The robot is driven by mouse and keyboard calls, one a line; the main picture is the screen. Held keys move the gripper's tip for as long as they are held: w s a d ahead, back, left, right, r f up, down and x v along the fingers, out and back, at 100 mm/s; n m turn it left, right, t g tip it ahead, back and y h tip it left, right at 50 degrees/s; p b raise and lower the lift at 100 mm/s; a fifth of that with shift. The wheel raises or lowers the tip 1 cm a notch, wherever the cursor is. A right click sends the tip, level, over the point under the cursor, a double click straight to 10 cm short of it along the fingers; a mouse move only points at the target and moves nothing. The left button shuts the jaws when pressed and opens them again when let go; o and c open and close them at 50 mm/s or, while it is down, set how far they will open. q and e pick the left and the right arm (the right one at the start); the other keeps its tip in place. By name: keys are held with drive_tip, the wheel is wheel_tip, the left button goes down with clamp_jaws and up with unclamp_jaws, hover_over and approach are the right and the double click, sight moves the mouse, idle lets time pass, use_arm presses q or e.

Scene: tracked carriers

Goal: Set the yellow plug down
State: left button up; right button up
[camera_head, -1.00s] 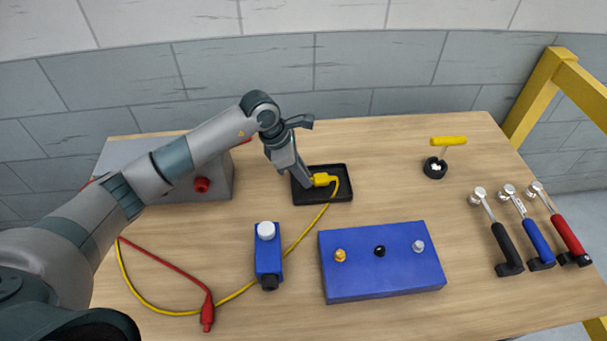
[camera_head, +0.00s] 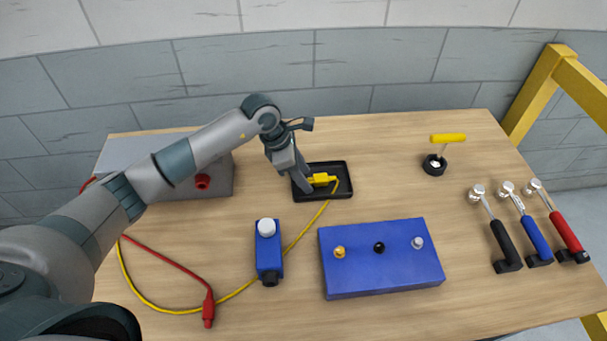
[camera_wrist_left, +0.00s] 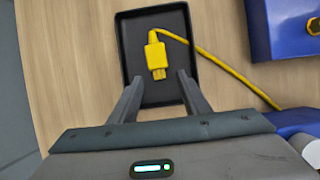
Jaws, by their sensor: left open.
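The yellow plug (camera_head: 321,179) lies in the black tray (camera_head: 325,196) with its yellow cable running out over the tray's edge. In the left wrist view the plug (camera_wrist_left: 156,56) rests on the floor of the tray (camera_wrist_left: 124,50), its prongs pointing toward my gripper. My left gripper (camera_head: 306,186) is over the left part of the tray. In the left wrist view its two fingers (camera_wrist_left: 158,80) are spread, with the plug's prong end near the gap between the tips and clear of both. My right gripper is not in view.
A blue box with three knobs (camera_head: 400,283) and a small blue box with a white cap (camera_head: 268,255) stand in front. A red lead (camera_head: 208,308) lies at left, a grey box (camera_head: 215,185) behind it. Several tools (camera_head: 545,250) lie at right. The table's back right is mostly clear.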

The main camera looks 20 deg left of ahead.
use_arm(q)
drive_tip(key=shift+r, duration=0.1)
drive_tip(key=shift+a+r, duration=0.15)
drive_tip(key=shift+r, duration=0.1)
drive_tip(key=b+v, duration=0.4)
drive_tip(key=v, duration=0.7)
drive_tip(key=shift+r+b, duration=0.2)
drive_tip(key=shift+b, duration=0.15)
drive_tip(key=shift+s, duration=0.1)
